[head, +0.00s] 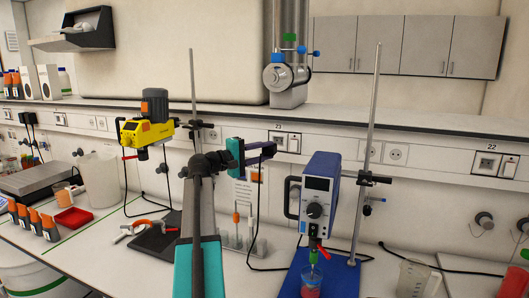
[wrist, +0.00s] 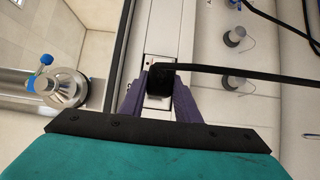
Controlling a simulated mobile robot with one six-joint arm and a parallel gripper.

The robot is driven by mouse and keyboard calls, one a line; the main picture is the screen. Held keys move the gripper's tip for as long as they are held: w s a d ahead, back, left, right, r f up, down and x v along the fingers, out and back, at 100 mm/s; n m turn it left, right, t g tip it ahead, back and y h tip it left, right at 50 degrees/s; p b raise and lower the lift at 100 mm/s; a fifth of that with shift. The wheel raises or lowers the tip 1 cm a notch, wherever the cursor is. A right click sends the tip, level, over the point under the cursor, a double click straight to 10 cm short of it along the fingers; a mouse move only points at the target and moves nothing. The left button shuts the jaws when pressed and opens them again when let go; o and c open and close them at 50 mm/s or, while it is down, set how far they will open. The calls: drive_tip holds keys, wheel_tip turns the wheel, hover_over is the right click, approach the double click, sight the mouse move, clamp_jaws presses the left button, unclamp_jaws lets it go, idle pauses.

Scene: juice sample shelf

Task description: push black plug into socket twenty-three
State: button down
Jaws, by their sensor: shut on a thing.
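My gripper (head: 264,151) is shut on the black plug (wrist: 160,82), whose dark purple fingers hold it from both sides in the wrist view. The plug's black cable (wrist: 240,75) runs off to the right there. In the head view, the plug (head: 269,150) is at the wall rail, just below the label 23 (head: 278,126). The socket unit at that label (head: 294,144) shows partly, and my gripper and the plug hide some of it. I cannot tell whether the plug touches the socket or is in it.
A blue overhead stirrer (head: 320,190) on a stand rod (head: 366,130) is right of my gripper. A yellow stirrer (head: 146,132) is to the left. Socket unit 22 (head: 487,163) is far right.

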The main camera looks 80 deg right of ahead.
drive_tip(key=shift+d, duration=0.2)
drive_tip(key=shift+s+d, duration=0.2)
drive_tip(key=shift+d, duration=0.8)
drive_tip(key=shift+s+d, duration=0.15)
drive_tip(key=shift+d, duration=0.85)
drive_tip(key=shift+s+d+b, duration=0.2)
drive_tip(key=shift+d+b, duration=0.4)
drive_tip(key=shift+d, duration=0.35)
drive_tip(key=shift+s+d+b, duration=0.15)
drive_tip(key=shift+d+b, duration=0.4)
drive_tip(key=shift+d, duration=0.4)
idle(3.6)
drive_tip(key=c, duration=1.3)
unclamp_jaws()
